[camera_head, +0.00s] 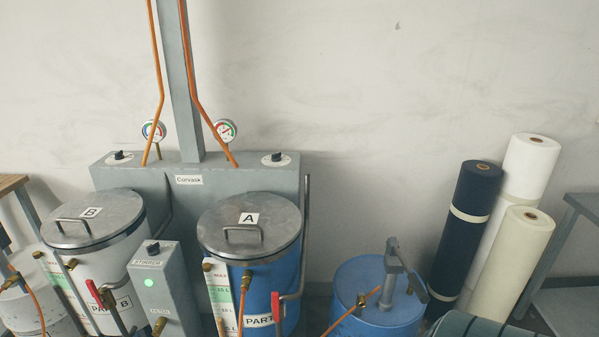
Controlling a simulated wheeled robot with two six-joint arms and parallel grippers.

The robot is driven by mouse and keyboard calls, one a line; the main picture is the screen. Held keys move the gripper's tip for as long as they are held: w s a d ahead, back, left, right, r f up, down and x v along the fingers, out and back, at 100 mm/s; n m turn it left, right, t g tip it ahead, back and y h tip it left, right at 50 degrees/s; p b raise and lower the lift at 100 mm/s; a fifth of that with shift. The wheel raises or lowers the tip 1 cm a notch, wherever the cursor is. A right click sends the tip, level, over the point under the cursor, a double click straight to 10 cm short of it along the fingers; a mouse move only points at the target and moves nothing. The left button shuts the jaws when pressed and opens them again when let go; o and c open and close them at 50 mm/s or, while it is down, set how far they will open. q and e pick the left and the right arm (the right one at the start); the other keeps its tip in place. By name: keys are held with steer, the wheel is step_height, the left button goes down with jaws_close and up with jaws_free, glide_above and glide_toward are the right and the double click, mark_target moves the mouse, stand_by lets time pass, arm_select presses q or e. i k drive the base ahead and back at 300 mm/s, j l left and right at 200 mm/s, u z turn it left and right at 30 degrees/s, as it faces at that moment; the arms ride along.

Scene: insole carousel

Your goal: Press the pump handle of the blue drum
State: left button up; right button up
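The blue drum (352,284) stands on the floor at the bottom middle-right, its lower part cut off by the picture's edge. Neither of my grippers shows in this view, and nothing touches the handle.
Left of the drum stand the blue tank A (258,283), a grey control box (160,285) with a green light, and the white tank B (118,255). Fabric rolls (470,215) lean on the right, near a grey table (575,300). A dark green object (475,326) lies at the bottom edge.

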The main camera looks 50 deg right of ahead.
mark_target(424, 298)
steer(key=z, duration=2.3)
